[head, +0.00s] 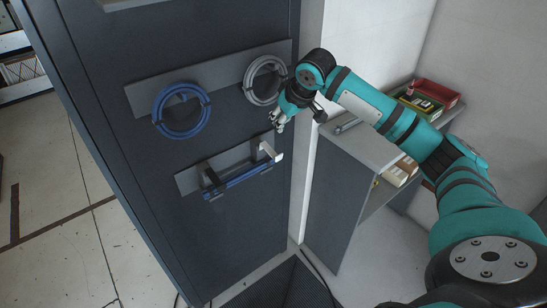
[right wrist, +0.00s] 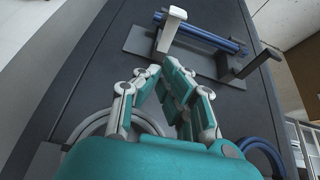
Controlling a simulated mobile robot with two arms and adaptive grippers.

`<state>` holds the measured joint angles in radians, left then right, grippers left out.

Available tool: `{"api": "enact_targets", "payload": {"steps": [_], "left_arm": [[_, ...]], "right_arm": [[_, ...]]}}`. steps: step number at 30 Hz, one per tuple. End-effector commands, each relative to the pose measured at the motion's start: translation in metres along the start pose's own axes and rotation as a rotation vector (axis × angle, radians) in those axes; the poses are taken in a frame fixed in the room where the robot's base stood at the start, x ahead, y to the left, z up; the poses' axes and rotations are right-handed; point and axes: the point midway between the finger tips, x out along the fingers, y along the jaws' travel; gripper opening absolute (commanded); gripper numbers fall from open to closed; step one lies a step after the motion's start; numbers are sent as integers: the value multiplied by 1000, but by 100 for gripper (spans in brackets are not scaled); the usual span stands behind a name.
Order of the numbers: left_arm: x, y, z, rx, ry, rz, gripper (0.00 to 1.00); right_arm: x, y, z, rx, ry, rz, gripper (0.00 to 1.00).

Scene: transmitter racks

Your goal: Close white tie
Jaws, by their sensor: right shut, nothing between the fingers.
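The white tie (head: 271,153) is at the right end of the lower grey bracket (head: 188,181) on the dark cabinet panel. In the right wrist view the white tie (right wrist: 171,28) stands out from the panel with a bent tip. It looks open. Blue rods (head: 242,181) lie along the bracket, and a dark tie (head: 210,176) is at its left end. My right gripper (head: 278,122) is just above the white tie. In the right wrist view its fingertips (right wrist: 156,72) are together, empty and apart from the tie. My left gripper is not in view.
A blue coil (head: 156,113) and a grey coil (head: 250,88) hang on the upper bracket. A grey shelf unit (head: 330,205) with a red box (head: 437,92) stands at right. Floor left of the cabinet is clear.

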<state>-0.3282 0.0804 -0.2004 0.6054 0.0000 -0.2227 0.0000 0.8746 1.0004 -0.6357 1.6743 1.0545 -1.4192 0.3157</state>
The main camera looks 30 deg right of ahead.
Motion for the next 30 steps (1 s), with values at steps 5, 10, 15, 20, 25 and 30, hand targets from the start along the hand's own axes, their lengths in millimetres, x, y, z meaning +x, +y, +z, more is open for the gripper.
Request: {"api": "enact_targets", "payload": {"steps": [5, 10, 15, 20, 25, 30], "left_arm": [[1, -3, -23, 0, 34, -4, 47], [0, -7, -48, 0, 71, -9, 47], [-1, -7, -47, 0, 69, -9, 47], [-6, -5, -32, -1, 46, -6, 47], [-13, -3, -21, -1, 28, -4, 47], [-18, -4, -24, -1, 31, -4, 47]], "right_arm": [[-4, 5, -2, 38, 13, 4, 0], [-3, 4, -2, 35, 12, 4, 0], [2, 4, -2, 35, 10, 3, 0], [24, 4, -2, 34, 7, 2, 0], [58, 3, -3, 34, 7, 1, 0], [89, 4, -3, 34, 8, 3, 0]]}}
